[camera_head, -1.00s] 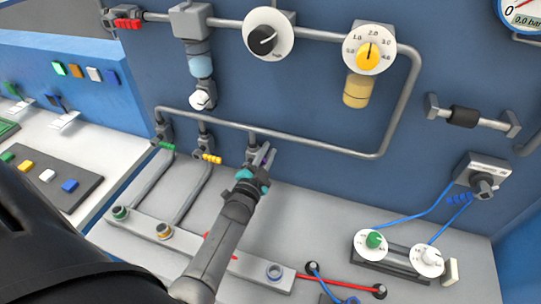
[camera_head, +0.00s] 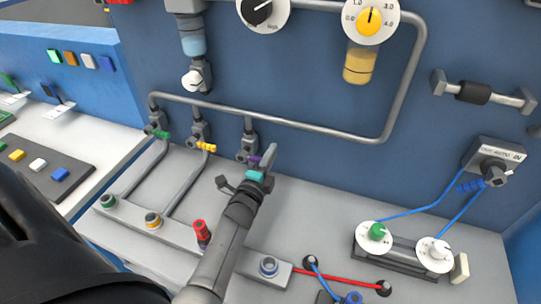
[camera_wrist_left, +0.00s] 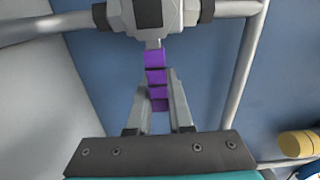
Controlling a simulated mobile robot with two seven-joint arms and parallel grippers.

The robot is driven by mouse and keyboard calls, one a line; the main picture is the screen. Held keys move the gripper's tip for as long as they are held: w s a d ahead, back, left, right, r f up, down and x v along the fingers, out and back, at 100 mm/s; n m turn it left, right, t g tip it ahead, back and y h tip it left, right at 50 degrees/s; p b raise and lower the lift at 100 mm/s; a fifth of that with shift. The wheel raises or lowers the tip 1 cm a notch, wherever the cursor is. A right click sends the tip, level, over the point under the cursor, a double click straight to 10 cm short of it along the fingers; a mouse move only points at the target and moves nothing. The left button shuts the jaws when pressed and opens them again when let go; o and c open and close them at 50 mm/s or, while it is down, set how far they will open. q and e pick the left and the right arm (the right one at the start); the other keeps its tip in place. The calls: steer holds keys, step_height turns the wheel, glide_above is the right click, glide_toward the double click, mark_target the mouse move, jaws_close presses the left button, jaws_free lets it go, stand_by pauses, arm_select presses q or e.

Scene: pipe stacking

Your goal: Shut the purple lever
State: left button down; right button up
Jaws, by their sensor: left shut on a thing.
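The purple lever (camera_head: 254,160) sits on the rightmost of three small pipe valves, low on the blue wall. In the left wrist view the lever (camera_wrist_left: 155,70) extends straight from its grey valve body (camera_wrist_left: 160,12) toward my gripper. My left gripper (camera_head: 261,163) reaches it from below and is shut on its outer part. The two grey fingers (camera_wrist_left: 157,95) stand on either side of the lever in the wrist view. Part of the lever is hidden by a finger in the head view. My right gripper is not in view.
Valves with a green lever (camera_head: 162,135) and a yellow lever (camera_head: 206,147) stand to the left. A red handle (camera_head: 201,230) rises close left of my arm. Blue cables (camera_head: 425,208) and a red cable (camera_head: 340,280) run at right.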

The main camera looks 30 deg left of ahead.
arm_select(q)
steer(key=shift+f+m, duration=0.25)
steer(key=shift+m, duration=0.05)
steer(key=c, duration=0.8)
jaws_free()
steer(key=shift+r, duration=0.1)
steer(key=shift+s, duration=0.1)
steer(key=shift+v, duration=3.7)
